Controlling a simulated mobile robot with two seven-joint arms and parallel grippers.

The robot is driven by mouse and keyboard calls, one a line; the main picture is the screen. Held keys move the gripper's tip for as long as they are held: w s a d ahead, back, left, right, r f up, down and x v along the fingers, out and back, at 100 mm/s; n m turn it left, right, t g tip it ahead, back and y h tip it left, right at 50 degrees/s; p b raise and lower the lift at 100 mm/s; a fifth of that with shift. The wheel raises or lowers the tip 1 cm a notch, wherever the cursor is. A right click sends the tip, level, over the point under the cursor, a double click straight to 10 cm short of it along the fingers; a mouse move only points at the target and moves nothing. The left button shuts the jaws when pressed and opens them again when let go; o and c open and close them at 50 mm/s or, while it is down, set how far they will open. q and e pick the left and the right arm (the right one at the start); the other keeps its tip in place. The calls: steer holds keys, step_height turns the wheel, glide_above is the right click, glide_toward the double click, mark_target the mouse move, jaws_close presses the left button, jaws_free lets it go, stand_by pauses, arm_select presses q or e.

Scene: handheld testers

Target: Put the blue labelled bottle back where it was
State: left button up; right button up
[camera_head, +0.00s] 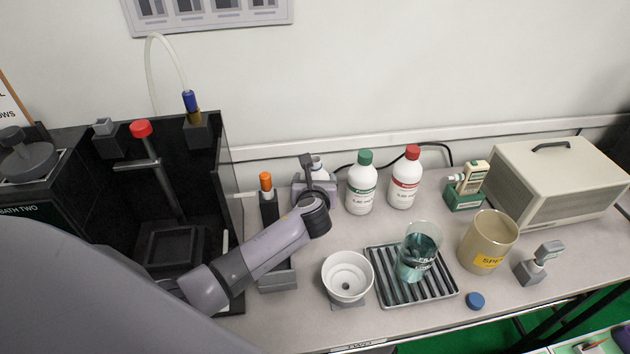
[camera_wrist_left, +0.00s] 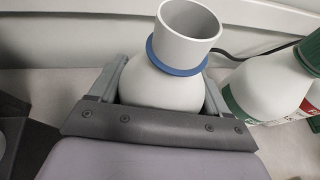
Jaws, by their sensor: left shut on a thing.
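My left gripper (camera_head: 316,182) reaches over the bench to the back, near the wall. It is shut on a white bottle with an open neck and a blue ring (camera_wrist_left: 178,66). In the head view only the bottle's pale top (camera_head: 317,167) shows above the gripper. Its label is hidden, and I cannot tell whether its base touches the bench. It looks upright, left of a green-capped bottle (camera_head: 361,183). A loose blue cap (camera_head: 475,301) lies at the bench's front. My right gripper is not in view.
A red-capped bottle (camera_head: 405,178) stands right of the green-capped one. A white funnel cup (camera_head: 347,275), a ridged tray (camera_head: 384,297) with a beaker (camera_head: 418,250), and a tan jug (camera_head: 488,241) stand in front. A dark tank (camera_head: 226,160) is at left.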

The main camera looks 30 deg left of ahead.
arm_select(q)
steer(key=o, duration=1.4)
steer(key=shift+f, duration=0.1)
steer(key=shift+r, duration=0.2)
steer(key=v, duration=1.2)
steer(key=shift+f, duration=0.1)
